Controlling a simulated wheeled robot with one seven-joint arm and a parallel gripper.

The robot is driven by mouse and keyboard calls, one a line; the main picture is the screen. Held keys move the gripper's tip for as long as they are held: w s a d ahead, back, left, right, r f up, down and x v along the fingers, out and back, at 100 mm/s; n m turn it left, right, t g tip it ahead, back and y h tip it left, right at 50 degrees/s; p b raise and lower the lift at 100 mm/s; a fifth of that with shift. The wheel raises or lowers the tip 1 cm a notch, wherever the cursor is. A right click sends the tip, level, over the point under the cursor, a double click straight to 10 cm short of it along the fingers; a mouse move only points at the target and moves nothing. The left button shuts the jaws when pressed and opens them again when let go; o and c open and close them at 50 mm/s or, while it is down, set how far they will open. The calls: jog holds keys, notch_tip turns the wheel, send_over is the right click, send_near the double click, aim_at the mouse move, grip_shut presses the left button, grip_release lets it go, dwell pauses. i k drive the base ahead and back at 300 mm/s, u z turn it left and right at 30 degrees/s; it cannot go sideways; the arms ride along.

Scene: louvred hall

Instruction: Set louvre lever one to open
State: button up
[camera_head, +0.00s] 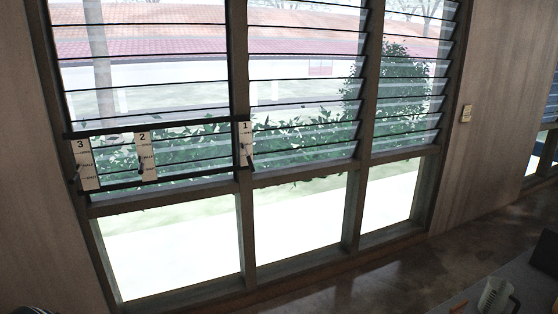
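Louvre lever one (248,158) is a small dark lever at the white plate marked "1" (245,132), on the upright post between the left and middle window bays. Its knob appears to sit near the lower part of the plate; the small print there is too fine to read. The plates marked "2" (143,150) and "3" (86,165) are to its left on the same dark rail frame, each with a small dark lever. The glass louvre slats (300,120) look tilted, with gaps hard to judge. My gripper is not in view.
The floor (400,270) before the windows looks clear.

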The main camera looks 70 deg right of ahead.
aim_at(250, 164)
jog(key=z, duration=2.25)
jog(key=i, duration=2.05)
jog(key=z, duration=0.55)
